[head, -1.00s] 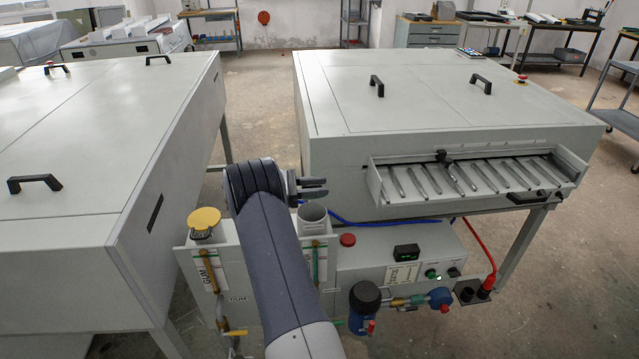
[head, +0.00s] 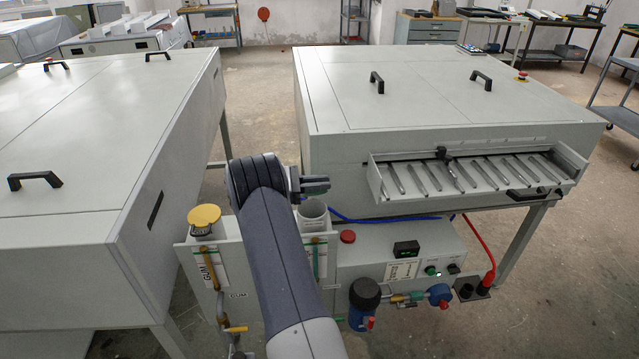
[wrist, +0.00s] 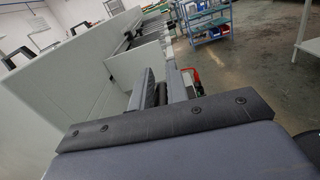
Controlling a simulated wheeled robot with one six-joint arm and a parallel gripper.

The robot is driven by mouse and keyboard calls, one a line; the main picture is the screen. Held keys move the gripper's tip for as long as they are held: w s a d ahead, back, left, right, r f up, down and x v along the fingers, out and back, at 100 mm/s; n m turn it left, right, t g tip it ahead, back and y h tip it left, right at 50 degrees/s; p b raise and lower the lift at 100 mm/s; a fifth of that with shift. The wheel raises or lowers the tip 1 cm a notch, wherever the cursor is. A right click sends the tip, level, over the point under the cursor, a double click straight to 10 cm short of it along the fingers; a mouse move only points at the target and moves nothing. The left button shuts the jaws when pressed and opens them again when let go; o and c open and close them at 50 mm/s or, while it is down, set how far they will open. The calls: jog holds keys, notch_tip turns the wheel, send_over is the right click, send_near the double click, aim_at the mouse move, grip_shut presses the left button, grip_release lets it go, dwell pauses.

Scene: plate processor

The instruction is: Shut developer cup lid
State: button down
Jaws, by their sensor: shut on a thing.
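The developer cup (head: 313,211) is a pale open-topped cylinder at the front of the right processor in the head view; its mouth is uncovered. My gripper (head: 318,186) is just above and behind the cup's rim, fingers pointing right. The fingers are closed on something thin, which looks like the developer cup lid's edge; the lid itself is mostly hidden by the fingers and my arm. In the wrist view the two fingers (wrist: 165,92) show, but what is between them cannot be made out.
A yellow-lidded gum cup (head: 204,217) stands left of my arm. A red button (head: 348,237) is right of the developer cup. The slotted feed tray (head: 470,178) juts out at right. A second grey machine (head: 80,200) fills the left, with a narrow gap between.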

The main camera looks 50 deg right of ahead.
jog(key=shift+f, duration=0.15)
jog(key=s+a+f+m+b, duration=0.1)
jog(key=f+m+b, duration=0.1)
jog(key=b, duration=0.2)
jog(key=s+a+f+m+b, duration=0.1)
jog(key=f+m+b, duration=0.1)
jog(key=b, duration=0.2)
jog(key=s+a+f+m+b, duration=0.1)
jog(key=s+f+m+b, duration=0.1)
jog(key=f+b, duration=0.1)
jog(key=shift+a+m+b, duration=0.1)
jog(key=shift+m+b, duration=0.3)
jog(key=shift+b, duration=0.2)
jog(key=f+b, duration=0.1)
jog(key=m+b, duration=0.1)
jog(key=f+m+b, duration=0.1)
jog(key=shift+s+a+f, duration=0.2)
jog(key=shift+a+f, duration=0.05)
jog(key=shift+f, duration=0.05)
jog(key=shift+f+b, duration=0.5)
jog(key=shift+f, duration=0.05)
jog(key=shift+s+f, duration=0.1)
jog(key=shift+f, duration=0.1)
jog(key=c, duration=1.5)
grip_release()
jog(key=shift+r, duration=0.1)
